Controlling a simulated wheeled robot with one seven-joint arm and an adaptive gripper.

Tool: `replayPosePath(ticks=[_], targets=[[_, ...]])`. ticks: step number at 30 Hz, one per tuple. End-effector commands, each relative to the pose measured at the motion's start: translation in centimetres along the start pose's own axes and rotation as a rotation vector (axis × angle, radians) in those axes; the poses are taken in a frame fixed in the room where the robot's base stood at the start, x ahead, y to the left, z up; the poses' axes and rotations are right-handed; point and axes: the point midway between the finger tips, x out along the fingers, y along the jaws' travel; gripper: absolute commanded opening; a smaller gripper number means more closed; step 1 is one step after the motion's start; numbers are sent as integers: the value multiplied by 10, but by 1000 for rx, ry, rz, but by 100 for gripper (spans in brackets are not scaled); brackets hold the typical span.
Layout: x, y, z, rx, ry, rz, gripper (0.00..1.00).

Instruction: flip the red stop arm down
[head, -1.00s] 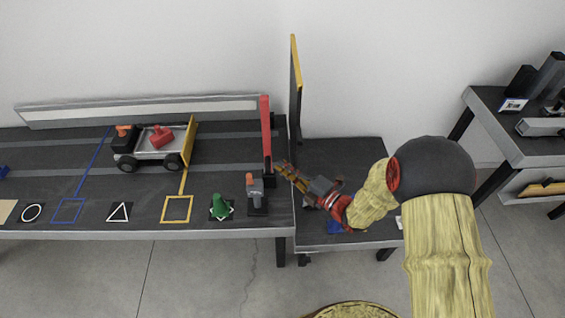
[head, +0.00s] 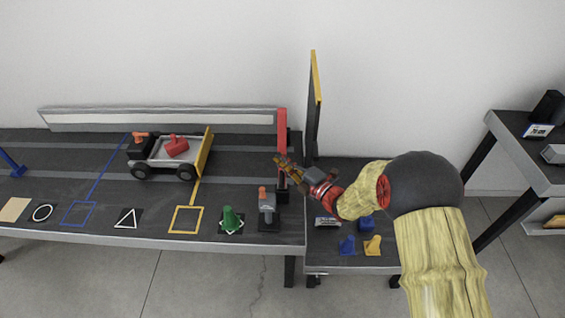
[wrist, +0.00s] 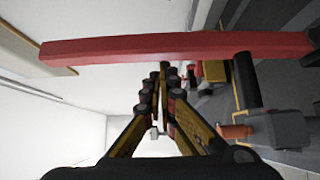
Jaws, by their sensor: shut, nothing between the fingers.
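The red stop arm (head: 282,130) stands upright on a dark post near the right end of the dark track table. In the wrist view the red bar (wrist: 140,48) runs across the upper part of the picture. My gripper (head: 277,158) is shut and empty, at the lower part of the stop arm, reaching in from the right. In the wrist view my gripper's fingertips (wrist: 163,70) lie just under the bar's edge near its middle. I cannot tell whether they touch it.
A grey block with an orange top (head: 268,205) and a green cone (head: 230,220) stand close in front. A truck (head: 165,155) is to the left. A tall yellow-edged panel (head: 314,110) rises behind. Small blue (head: 347,245) and yellow (head: 373,244) pieces lie on the right table.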

Motion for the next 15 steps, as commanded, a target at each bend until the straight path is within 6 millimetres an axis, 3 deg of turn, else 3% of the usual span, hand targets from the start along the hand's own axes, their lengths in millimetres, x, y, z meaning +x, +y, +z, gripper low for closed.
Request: replayPosePath(ticks=[7,15], targets=[[4,3,4,17,1,-16,0],[37,13,37,170,3,-170,0]])
